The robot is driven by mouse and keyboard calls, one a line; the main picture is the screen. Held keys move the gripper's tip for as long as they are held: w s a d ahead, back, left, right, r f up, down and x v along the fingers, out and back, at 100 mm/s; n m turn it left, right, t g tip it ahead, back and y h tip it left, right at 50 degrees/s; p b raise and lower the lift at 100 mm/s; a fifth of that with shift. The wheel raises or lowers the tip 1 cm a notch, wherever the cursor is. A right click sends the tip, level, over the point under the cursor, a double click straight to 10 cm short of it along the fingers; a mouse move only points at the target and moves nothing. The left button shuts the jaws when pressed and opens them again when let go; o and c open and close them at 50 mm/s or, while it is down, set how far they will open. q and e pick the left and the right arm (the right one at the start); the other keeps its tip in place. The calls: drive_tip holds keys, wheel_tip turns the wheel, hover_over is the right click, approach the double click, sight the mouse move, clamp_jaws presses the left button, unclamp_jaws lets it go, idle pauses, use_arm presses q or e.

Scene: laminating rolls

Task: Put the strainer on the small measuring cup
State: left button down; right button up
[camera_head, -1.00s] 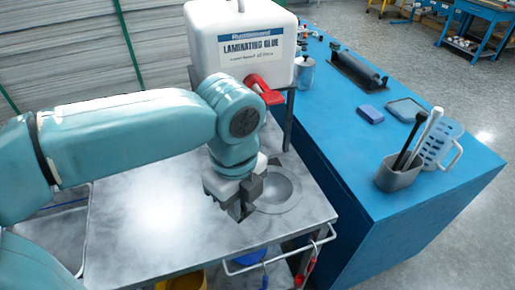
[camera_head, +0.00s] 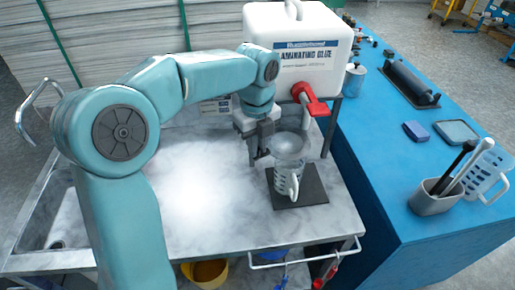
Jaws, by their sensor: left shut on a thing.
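My left gripper (camera_head: 263,154) comes from the left and is shut on the strainer's left edge. The cup stands upright on a dark square plate (camera_head: 312,188). My right gripper is not in view.
The white glue container (camera_head: 300,70) with its red tap (camera_head: 310,97) stands close behind the strainer. The table's left middle is clear.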

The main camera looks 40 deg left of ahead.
use_arm(q)
wheel_tip(320, 180, down, 3)
drive_tip(key=shift+a+r, duration=0.1)
drive_tip(key=shift+f, duration=0.2)
drive_tip(key=c, duration=1.1)
unclamp_jaws()
drive_tip(key=shift+r, duration=0.5)
wheel_tip(320, 180, up, 12)
drive_tip(key=p, duration=0.1)
drive_tip(key=shift+f, duration=0.2)
